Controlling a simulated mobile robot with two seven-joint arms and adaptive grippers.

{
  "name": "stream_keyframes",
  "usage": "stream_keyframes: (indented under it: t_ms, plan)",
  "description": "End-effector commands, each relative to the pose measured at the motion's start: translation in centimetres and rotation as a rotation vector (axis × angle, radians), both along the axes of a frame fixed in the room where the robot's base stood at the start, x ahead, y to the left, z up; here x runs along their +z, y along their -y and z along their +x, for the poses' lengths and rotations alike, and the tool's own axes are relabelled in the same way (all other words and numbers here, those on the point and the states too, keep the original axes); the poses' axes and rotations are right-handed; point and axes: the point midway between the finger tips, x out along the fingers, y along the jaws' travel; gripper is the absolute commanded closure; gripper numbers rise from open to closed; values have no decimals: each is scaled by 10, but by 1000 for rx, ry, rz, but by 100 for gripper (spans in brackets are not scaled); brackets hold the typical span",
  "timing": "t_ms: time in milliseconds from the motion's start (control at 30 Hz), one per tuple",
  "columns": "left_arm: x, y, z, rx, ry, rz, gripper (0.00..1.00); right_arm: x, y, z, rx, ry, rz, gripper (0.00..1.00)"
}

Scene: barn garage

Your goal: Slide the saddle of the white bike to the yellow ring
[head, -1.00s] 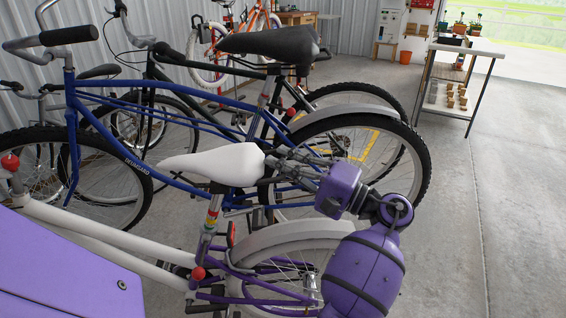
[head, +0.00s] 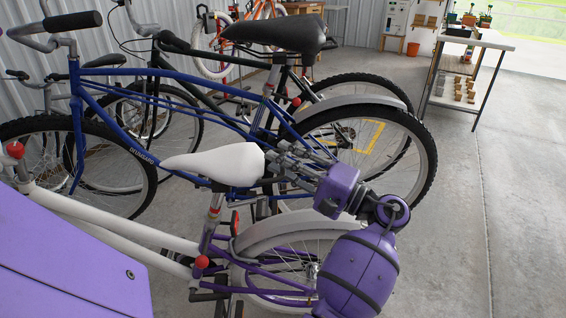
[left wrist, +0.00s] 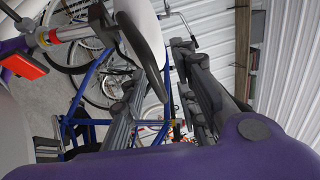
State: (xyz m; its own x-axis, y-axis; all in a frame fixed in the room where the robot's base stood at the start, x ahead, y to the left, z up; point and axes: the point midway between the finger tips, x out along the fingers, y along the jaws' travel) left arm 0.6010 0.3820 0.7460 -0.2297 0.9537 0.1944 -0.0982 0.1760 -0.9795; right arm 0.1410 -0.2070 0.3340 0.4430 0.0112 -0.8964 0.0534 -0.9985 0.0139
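The white saddle (head: 215,164) sits on the grey seat post (head: 210,232) of the white bike. Coloured bands (head: 214,210) show small on the post just under it; which one is yellow is hard to tell in the head view. The bands show in the left wrist view (left wrist: 52,37). My left gripper (head: 277,162) is at the saddle's rear end, its fingers on either side of the rim. In the left wrist view the saddle (left wrist: 148,35) lies between my left fingers (left wrist: 160,90). My right gripper is out of view.
A blue bike (head: 190,103) with a black saddle (head: 270,34) stands close behind the white bike. The white rear fender (head: 290,228) and a red reflector (head: 234,222) are below the saddle. A workbench (head: 470,40) stands back right; the floor (head: 500,190) there is clear.

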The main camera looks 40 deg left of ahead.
Motion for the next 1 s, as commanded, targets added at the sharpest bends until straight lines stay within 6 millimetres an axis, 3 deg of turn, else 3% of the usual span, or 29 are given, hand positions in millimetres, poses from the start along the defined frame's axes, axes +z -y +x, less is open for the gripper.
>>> stream_keyframes:
  t_ms: [167, 600, 800, 1000]
  plan:
    - [-3, 15, 4, -3, -1, 0, 72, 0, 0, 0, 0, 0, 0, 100]
    - [-20, 98, 24, -2, -1, -1, 72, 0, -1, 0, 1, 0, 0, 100]
    - [-22, 114, 28, -1, 0, -1, 72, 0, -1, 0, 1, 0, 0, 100]
    - [-22, 115, 28, -1, 2, -1, 72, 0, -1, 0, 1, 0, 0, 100]
